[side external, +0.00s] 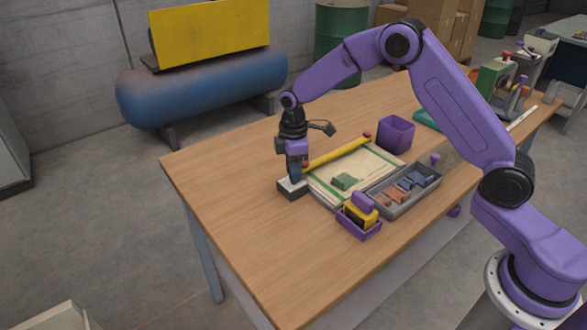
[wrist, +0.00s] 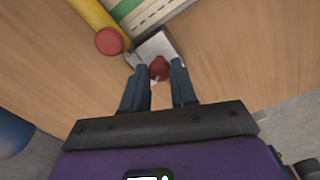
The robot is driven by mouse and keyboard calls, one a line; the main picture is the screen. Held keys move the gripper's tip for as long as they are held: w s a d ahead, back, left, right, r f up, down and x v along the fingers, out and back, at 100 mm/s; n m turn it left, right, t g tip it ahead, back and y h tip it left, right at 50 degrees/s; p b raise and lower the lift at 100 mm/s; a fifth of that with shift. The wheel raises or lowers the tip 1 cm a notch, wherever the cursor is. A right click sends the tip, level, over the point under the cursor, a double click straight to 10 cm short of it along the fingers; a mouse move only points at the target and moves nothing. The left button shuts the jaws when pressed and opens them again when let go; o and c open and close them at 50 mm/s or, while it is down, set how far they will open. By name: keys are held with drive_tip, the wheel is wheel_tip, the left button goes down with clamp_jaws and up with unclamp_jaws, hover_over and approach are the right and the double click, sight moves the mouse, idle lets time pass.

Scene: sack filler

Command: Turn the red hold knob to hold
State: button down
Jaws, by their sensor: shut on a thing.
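The red hold knob (wrist: 159,68) sits at the near side of a small grey-white box (wrist: 160,46) on the wooden table. In the wrist view my gripper (wrist: 159,70) has its two blue-grey fingers on either side of the knob, shut on it. In the side view the box (side external: 292,188) is at the left of the work area, with my gripper (side external: 295,176) pointing down over it. The fingers hide the knob there. A small white mark shows by the knob in the wrist view, but the knob's setting is too small to read.
A yellow bar (side external: 337,152) with red ends lies close beside the box, along a pale green-striped sheet (side external: 325,178). A grey tray (side external: 412,190) of several blocks, a purple bin (side external: 396,134) and a purple holder (side external: 360,224) stand right. The table's left part is clear.

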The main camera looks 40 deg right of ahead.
drive_tip(key=m, duration=1.3)
idle(0.5)
drive_tip(key=c, duration=0.9)
unclamp_jaws()
wheel_tip(320, 180, up, 17)
drive_tip(key=shift+r, duration=0.2)
